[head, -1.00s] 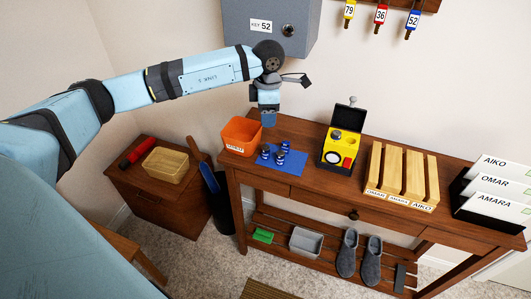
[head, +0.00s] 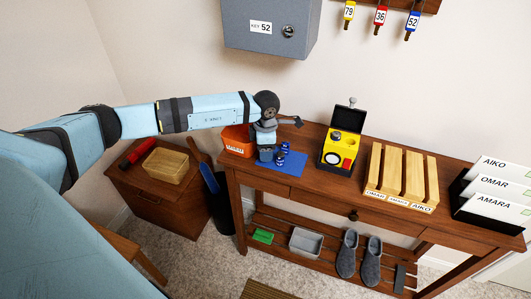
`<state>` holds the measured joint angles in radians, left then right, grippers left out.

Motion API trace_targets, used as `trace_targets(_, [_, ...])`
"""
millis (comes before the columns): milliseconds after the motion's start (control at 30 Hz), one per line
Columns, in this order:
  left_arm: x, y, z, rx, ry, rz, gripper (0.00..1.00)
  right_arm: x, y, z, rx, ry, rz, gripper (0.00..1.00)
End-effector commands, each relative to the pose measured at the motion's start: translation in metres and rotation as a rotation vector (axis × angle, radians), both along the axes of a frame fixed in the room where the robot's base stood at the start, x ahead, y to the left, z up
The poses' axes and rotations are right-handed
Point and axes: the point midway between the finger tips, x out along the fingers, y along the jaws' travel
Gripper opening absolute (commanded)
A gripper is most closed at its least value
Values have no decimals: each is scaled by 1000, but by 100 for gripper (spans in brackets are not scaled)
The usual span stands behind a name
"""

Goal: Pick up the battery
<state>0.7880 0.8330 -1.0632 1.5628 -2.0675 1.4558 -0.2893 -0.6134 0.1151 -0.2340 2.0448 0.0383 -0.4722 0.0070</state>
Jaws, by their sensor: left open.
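Small dark-blue batteries stand upright on a blue mat (head: 296,168) on the wooden console table. Two show, a front battery (head: 279,159) and a back battery (head: 285,148), just right of my left gripper (head: 265,157). My left gripper is open and points down, low over the left part of the mat. It covers the spot of a third battery, so I cannot tell whether its fingers are around that one. My right gripper is out of view.
An orange bin (head: 236,140) stands close behind and left of my left gripper. A yellow and black device with an open lid (head: 341,145), a wooden slotted rack (head: 401,174) and a file holder (head: 490,205) stand to the right. A grey key box (head: 268,30) hangs above.

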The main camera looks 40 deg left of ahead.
Motion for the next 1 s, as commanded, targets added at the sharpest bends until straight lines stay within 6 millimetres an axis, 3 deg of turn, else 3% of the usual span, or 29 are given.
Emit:
trace_targets(200, [0,0,-2,0,-1,1,57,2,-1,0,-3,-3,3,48])
trace_targets(433, [0,0,-2,0,0,1,6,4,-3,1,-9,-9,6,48])
trace_targets(500, [0,0,-2,0,-1,1,0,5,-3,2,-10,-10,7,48])
trace_targets(767, [0,0,0,0,-1,1,0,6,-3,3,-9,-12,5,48])
trace_targets(1000, [1,1,20,0,-3,2,0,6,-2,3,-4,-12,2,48])
